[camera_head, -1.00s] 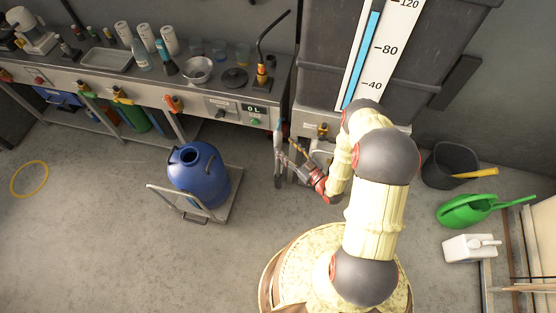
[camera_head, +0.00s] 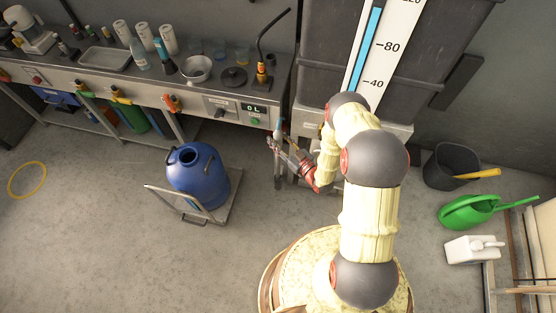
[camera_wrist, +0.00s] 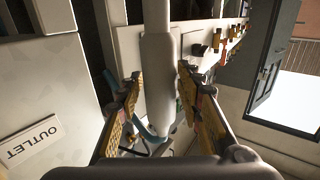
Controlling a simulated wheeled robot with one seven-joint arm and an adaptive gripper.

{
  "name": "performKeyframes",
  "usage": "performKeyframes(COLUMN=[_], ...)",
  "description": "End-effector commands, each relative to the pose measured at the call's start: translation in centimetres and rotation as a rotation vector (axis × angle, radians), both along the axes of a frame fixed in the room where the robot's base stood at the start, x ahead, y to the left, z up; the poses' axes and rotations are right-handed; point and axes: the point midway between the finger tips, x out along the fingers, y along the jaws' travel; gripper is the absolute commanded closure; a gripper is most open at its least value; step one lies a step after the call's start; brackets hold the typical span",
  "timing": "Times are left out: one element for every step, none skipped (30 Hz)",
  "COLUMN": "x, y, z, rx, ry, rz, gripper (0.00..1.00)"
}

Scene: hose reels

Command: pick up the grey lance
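The grey lance (camera_wrist: 160,75) stands upright in the middle of the wrist view, a long pale grey bar with a thicker part. My gripper (camera_wrist: 160,100) is open, with one yellow-padded finger on each side of the lance. A narrow gap shows between the lance and the left finger; at the right finger I cannot tell whether they touch. In the head view my gripper (camera_head: 279,146) is at the right end of the bench, at the lance (camera_head: 278,180), which hangs there and is partly hidden by the fingers.
The steel bench (camera_head: 240,112) carries bowls and bottles close behind my gripper. A grey tank (camera_head: 330,50) with a level gauge stands right of it. A blue drum (camera_head: 195,178) sits on a trolley at left. In the wrist view an OUTLET label (camera_wrist: 33,142) marks a near panel.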

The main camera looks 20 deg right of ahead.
Motion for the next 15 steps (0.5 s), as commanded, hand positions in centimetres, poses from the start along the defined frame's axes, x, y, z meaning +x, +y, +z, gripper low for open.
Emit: performKeyframes(x=[-0.01,-0.01,-0.01,-0.01,-0.01,-0.01,-0.01,-0.01,-0.02,-0.02,-0.02,-0.02,-0.02,-0.02,-0.02], y=[0.00,0.00,0.00,0.00,0.00,0.00,0.00,0.00,-0.01,-0.01,-0.01,-0.01,-0.01,-0.01,-0.01], z=[-0.01,-0.01,-0.01,-0.01,-0.01,-0.01,-0.01,-0.01,-0.02,-0.02,-0.02,-0.02,-0.02,-0.02,-0.02], rx=[0.000,0.000,0.000,0.000,0.000,0.000,0.000,0.000,0.000,0.000,0.000,0.000,0.000,0.000,0.000], ry=[0.000,0.000,0.000,0.000,0.000,0.000,0.000,0.000,0.000,0.000,0.000,0.000,0.000,0.000,0.000], rz=[0.000,0.000,0.000,0.000,0.000,0.000,0.000,0.000,0.000,0.000,0.000,0.000,0.000,0.000,0.000], gripper=[0.68,0.70,0.72,0.74,0.76,0.78,0.80,0.81,0.84,0.85,0.87,0.89,0.91,0.93,0.95])
